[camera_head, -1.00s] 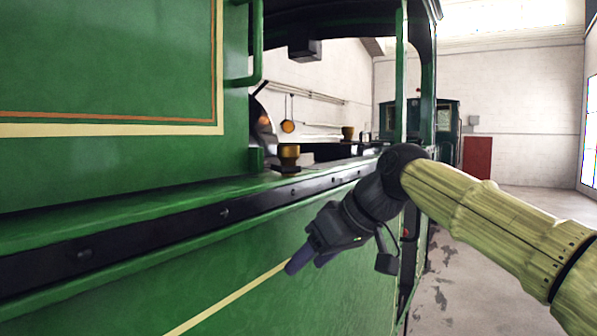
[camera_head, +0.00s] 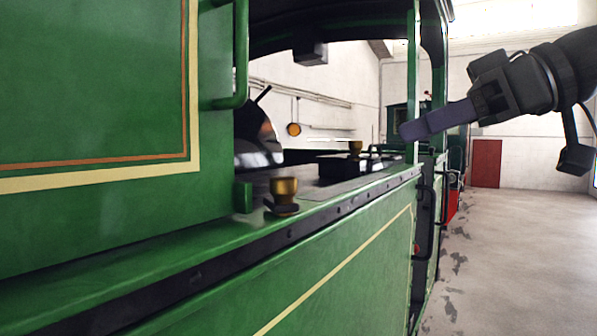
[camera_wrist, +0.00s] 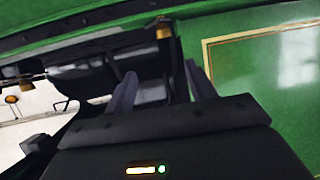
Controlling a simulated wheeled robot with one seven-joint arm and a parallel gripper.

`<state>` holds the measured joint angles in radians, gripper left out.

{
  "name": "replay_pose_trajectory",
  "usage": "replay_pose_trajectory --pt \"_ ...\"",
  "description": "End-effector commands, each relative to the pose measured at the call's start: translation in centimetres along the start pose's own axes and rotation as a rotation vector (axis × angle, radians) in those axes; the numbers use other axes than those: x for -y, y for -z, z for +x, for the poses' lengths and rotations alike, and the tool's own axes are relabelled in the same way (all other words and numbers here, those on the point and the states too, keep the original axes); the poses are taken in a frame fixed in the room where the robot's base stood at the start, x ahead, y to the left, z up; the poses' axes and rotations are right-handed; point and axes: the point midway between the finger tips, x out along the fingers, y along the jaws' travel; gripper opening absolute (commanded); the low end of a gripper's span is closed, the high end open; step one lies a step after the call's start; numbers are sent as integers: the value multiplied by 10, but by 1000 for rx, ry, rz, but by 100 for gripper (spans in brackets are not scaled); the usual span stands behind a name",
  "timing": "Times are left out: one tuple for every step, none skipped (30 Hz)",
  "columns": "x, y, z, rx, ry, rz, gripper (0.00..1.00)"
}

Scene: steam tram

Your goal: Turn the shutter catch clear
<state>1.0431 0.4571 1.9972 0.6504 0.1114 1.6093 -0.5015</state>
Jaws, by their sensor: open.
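I cannot pick out the shutter catch for certain. A brass cup-shaped fitting (camera_head: 284,194) stands upright on the green ledge of the tram. A second brass fitting (camera_head: 355,148) stands farther along. My gripper (camera_head: 404,131) is raised at the right, in front of the green post, pointing left and touching nothing visible. In the wrist view its two dark fingers are apart and empty (camera_wrist: 160,78), with a brass piece (camera_wrist: 164,31) beyond them.
The large green panel (camera_head: 90,80) with a vertical green handrail (camera_head: 241,50) fills the left. The green ledge (camera_head: 200,238) runs along the tram's side, with the cab opening above. A green post (camera_head: 413,90) stands near my gripper. Bare floor (camera_head: 530,265) lies open at right.

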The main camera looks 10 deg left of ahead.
Motion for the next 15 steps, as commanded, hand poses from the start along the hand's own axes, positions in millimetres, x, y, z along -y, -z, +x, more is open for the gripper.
replay_pose_trajectory --pt "1 0 0 -1 3 -2 55" --pt "1 0 1 0 5 -3 55" --pt "1 1 2 0 6 -3 55" --pt "1 1 2 0 7 -3 55" --pt "2 1 3 0 8 -3 55" --pt "2 1 3 0 9 -4 55" --pt "2 1 4 0 10 -4 55" --pt "2 1 4 0 11 -5 55" --pt "2 2 5 0 12 -5 55" --pt "2 2 6 0 13 -5 55" --pt "2 2 7 0 13 -5 55" --pt "2 1 9 0 12 -5 55" --pt "2 1 11 1 12 -4 55" --pt "2 1 14 2 12 -4 55" --pt "2 0 18 2 10 -3 55"
